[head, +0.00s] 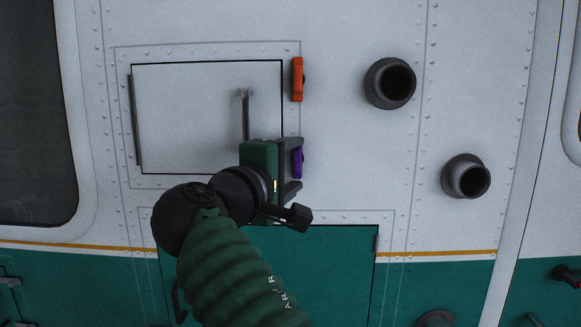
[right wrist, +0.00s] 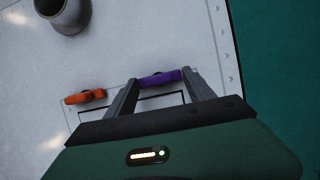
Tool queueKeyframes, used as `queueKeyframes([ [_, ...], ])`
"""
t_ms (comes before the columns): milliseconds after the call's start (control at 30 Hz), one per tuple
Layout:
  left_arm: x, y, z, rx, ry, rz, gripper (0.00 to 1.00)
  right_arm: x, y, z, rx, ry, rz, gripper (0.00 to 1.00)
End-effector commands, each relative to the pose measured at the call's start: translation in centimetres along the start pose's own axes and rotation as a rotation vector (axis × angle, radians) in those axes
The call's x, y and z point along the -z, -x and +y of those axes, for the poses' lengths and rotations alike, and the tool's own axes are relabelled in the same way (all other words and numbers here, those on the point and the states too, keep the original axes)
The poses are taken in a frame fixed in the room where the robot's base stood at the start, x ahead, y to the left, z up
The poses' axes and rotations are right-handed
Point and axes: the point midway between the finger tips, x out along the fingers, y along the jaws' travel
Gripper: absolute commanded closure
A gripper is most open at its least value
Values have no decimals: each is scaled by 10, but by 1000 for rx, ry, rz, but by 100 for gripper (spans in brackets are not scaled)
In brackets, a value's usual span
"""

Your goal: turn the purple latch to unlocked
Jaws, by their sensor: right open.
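The purple latch (head: 297,160) is on the white wall at the lower right edge of a rectangular panel door (head: 190,110). It appears upright in the head view, partly hidden by my right gripper (head: 294,166). In the right wrist view the purple latch (right wrist: 160,77) lies across the space between the two fingertips of my right gripper (right wrist: 160,80). The fingers are open, one toward each end of the latch. I cannot tell whether they touch it. My left gripper is in neither view.
An orange latch (head: 297,79) is upright above the purple one; it also shows in the right wrist view (right wrist: 84,97). Two dark round pipes (head: 372,83) (head: 455,176) stick out to the right. A handle (head: 245,115) stands on the panel door. A green lower panel (head: 335,265) is below.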

Motion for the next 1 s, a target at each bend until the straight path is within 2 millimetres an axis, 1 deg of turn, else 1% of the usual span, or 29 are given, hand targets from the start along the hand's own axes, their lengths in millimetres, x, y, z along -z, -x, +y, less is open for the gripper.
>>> queueKeyframes([
  [133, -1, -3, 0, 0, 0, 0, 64, 1, 5, 0, -2, -1, 2, 38],
  [233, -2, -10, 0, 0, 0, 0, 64, 1, 21, -2, -2, -1, 4, 38],
  [267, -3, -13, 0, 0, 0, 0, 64, 2, 29, -3, -2, -1, 6, 38],
  [467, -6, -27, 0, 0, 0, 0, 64, 2, 88, -3, -2, -1, 7, 38],
  [500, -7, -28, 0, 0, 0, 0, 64, 2, 100, -3, -1, -1, 7, 38],
  [600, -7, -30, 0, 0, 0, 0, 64, 3, 127, -2, 0, 0, 7, 38],
  [700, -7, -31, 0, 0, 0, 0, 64, 2, 148, -2, 1, 1, 4, 38],
  [833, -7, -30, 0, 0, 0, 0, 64, 2, 163, -2, 1, 1, 1, 38],
  [1000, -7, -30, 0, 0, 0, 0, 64, 1, 167, -2, 1, 1, -1, 38],
])
